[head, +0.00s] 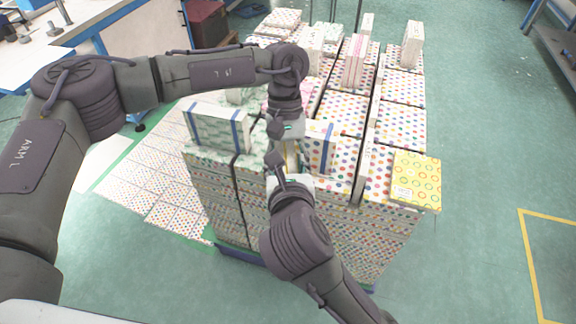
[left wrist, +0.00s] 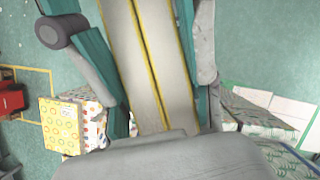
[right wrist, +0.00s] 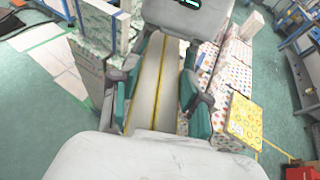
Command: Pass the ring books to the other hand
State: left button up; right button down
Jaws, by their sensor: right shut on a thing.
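The ring books (head: 291,157) are a pale grey-white block with yellow lines, held upright between my two grippers above the stacked goods. My right gripper (head: 279,172) is shut on them from the near side. The right wrist view shows its pads against both sides of the ring books (right wrist: 155,85). My left gripper (head: 280,135) is at their far side, facing the right gripper. In the left wrist view its fingers (left wrist: 152,75) lie along both sides of the ring books (left wrist: 143,40); I cannot tell whether they press on them.
A large pallet stack of patterned boxes (head: 335,230) stands directly below, with loose upright packs on top. A yellow box (head: 415,180) lies at its right corner. A workbench (head: 60,60) is at the left. Green floor (head: 490,130) is clear at right.

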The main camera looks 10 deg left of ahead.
pick_arm(q)
jog(key=shift+d, duration=0.3)
grip_shut()
pick_arm(e)
jog(key=shift+s+a+r, duration=0.1)
jog(key=shift+a+r, duration=0.15)
jog(key=shift+a, duration=0.05)
pick_arm(q)
jog(key=shift+r, duration=0.15)
pick_arm(e)
jog(key=c, duration=0.6)
grip_release()
jog(key=shift+o, duration=0.7)
jog(key=shift+d+f, duration=0.1)
pick_arm(q)
jog(key=shift+a, duration=0.1)
